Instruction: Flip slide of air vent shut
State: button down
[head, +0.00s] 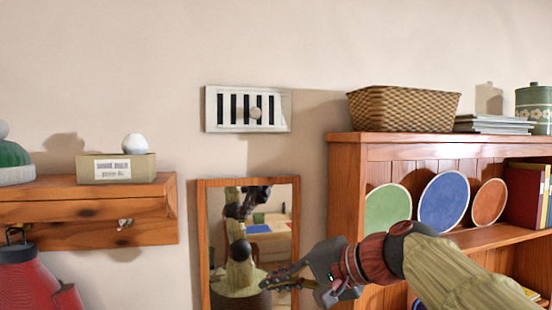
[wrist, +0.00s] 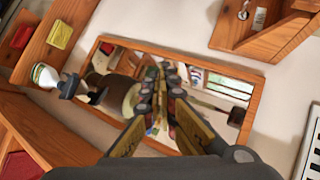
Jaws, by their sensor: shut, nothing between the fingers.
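The air vent (head: 240,90) is a pale rectangular plate on the wall above the mirror, with several dark upright slots showing. Its slide knob (head: 255,112) is a small round beige piece just right of the vent's middle. In the wrist view only an edge of the vent (wrist: 312,148) shows at the right; the knob is out of that view. My gripper (head: 268,281) is below the vent, in front of the mirror and apart from the vent. Its fingers (wrist: 166,70) are shut together and empty, pointing toward the mirror in the wrist view.
A wood-framed mirror (head: 204,245) hangs below the vent and reflects my arm. A wooden shelf (head: 90,232) is on the left wall, holding a box (head: 116,168). A bookcase (head: 347,170) with a basket (head: 405,108) stands right. The wall around the vent is clear.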

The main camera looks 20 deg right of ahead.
jog(key=w+d+r+m+t+y+p, duration=0.1)
jog(key=w+d+r+p, duration=0.15)
jog(key=r, duration=0.55)
jog(key=w+d+r+m+t+y+p, duration=0.1)
jog(key=w+r+p, duration=0.15)
jog(key=r, duration=0.45)
jog(key=m+t+y+p, duration=0.1)
jog(key=m+t+p, duration=0.1)
jog(key=t+p, duration=0.25)
send_near(276, 119)
jog(key=s, duration=0.4)
jog(key=shift+s+a+g, duration=0.1)
jog(key=shift+a+g, duration=0.2)
jog(key=shift+g, duration=0.15)
jog(key=shift+a+r, duration=0.1)
jog(key=p+x, duration=0.2)
jog(key=x, duration=0.8)
jog(key=shift+p, duration=0.35)
